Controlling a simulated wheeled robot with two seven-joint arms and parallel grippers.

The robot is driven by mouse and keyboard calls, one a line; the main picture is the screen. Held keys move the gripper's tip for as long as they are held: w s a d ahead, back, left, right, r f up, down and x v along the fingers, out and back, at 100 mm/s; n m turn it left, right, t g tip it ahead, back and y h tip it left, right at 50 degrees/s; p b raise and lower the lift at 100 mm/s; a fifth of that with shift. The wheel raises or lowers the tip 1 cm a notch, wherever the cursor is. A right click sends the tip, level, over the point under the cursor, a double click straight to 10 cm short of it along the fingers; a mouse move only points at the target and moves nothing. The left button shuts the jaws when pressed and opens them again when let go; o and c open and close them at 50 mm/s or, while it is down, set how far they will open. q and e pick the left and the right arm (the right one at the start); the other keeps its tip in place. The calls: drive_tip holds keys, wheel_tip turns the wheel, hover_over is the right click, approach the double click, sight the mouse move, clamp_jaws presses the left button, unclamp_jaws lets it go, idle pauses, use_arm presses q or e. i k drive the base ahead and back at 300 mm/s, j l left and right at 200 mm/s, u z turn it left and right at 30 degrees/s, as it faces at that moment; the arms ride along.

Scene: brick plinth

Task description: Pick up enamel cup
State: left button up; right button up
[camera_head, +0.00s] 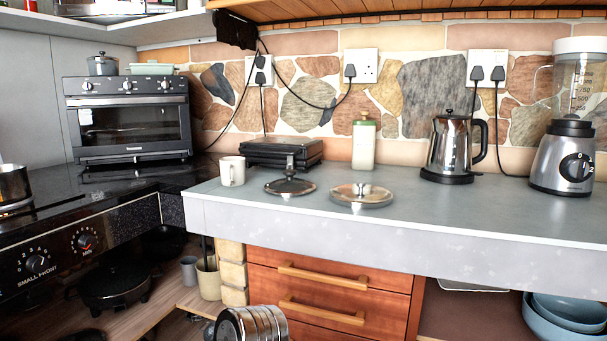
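A white cup with a handle on its left side, which looks like the enamel cup (232,171), stands upright near the left end of the grey counter (430,215). The front and rim of the cup are unobstructed. A pot lid with a dark knob lies just to its right. Neither my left gripper nor my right gripper shows in the head view.
Two lids (290,186) (362,195) lie right of the cup, with a black appliance (282,153) behind. A canister (364,145), kettle (450,148) and blender (566,160) stand farther right. The hob (100,190) and toaster oven (128,118) are left. The front counter is clear.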

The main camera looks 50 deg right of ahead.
sight(233, 173)
drive_tip(key=z, duration=1.2)
